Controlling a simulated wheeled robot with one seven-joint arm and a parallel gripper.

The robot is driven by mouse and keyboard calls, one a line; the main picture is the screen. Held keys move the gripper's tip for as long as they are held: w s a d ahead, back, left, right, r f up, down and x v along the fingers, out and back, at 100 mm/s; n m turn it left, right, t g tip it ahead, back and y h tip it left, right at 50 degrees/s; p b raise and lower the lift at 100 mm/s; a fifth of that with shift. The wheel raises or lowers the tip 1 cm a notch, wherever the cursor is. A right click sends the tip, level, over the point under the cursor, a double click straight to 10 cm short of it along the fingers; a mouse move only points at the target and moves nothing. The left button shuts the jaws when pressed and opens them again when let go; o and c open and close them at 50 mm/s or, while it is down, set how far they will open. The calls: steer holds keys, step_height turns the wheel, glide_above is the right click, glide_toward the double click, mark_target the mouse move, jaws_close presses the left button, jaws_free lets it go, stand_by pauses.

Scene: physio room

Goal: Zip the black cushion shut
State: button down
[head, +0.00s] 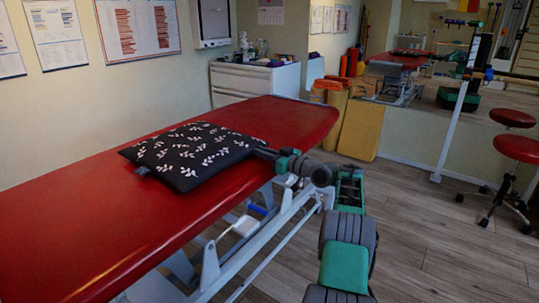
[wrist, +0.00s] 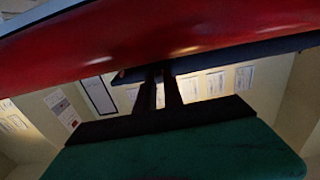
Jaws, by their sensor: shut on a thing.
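The black cushion (head: 190,152) with white leaf sprigs lies flat on the red treatment table (head: 60,225). A small grey tab (head: 142,170) sticks out at its near left corner. My gripper (head: 264,152) reaches in from the right, level with the cushion's right corner, and is shut at its edge. In the wrist view my gripper's dark fingers (wrist: 158,72) are close together and meet the cushion's dark edge (wrist: 235,58). The zip and its pull are too small or hidden to make out, so I cannot tell how far the zip is closed.
The table's right edge drops to a grey metal frame (head: 210,270) just beside my arm. A white drawer unit (head: 250,85) stands behind the table. Red stools (head: 520,148) stand far right. The floor (head: 430,220) between is clear.

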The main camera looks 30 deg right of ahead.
steer(key=shift+w+d, duration=0.2)
steer(key=shift+d, duration=0.1)
steer(key=c, duration=1.4)
jaws_free()
steer(key=shift+c, duration=0.2)
steer(key=p+v, duration=0.1)
steer(key=v, duration=0.6)
steer(key=shift+s+p, duration=0.3)
steer(key=shift+s, duration=0.1)
